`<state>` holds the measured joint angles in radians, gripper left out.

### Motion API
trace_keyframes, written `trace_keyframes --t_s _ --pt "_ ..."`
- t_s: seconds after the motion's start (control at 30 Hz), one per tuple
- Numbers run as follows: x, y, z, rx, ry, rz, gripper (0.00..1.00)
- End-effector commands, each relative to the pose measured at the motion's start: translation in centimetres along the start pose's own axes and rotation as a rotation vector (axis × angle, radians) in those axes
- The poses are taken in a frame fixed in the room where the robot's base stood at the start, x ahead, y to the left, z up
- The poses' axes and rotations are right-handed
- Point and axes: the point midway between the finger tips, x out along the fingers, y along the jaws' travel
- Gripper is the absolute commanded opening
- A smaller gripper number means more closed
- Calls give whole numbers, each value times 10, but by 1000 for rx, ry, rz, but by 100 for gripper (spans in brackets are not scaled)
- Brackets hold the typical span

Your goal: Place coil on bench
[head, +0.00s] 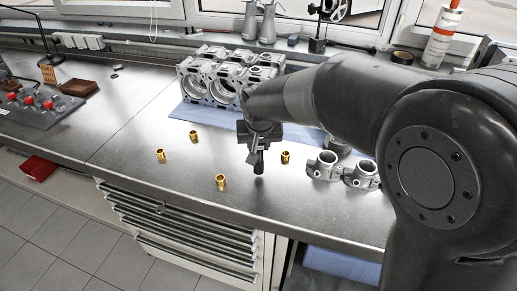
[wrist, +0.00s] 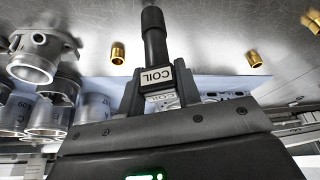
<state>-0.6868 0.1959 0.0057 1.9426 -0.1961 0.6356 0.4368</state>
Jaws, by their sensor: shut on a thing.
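My gripper (head: 259,146) is shut on the coil (head: 259,167), a dark stick-shaped part, and holds it upright over the front middle of the bench (head: 140,199). In the wrist view the coil (wrist: 154,38) reaches out from between the fingers of my gripper (wrist: 160,90), and its white label reads COIL. Its upper part is hidden by the gripper in the head view. Its lower end is at or close to the bench top; I cannot tell whether it touches.
Several brass fittings stand around the coil, one just right of it (head: 285,157) and one to its lower left (head: 220,181). Grey metal housings (head: 361,176) stand to the right. An engine block (head: 215,88) sits on a blue mat behind.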

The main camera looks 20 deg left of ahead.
Motion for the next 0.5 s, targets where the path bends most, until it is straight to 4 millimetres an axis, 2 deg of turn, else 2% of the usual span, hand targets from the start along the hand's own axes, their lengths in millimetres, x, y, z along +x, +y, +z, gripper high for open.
trace_keyframes --t_s 0.13,0.47,0.5 --pt "18 -1 8 -1 -1 -1 5" --pt "20 0 8 -1 0 0 5" --pt "21 0 9 -1 0 0 32"
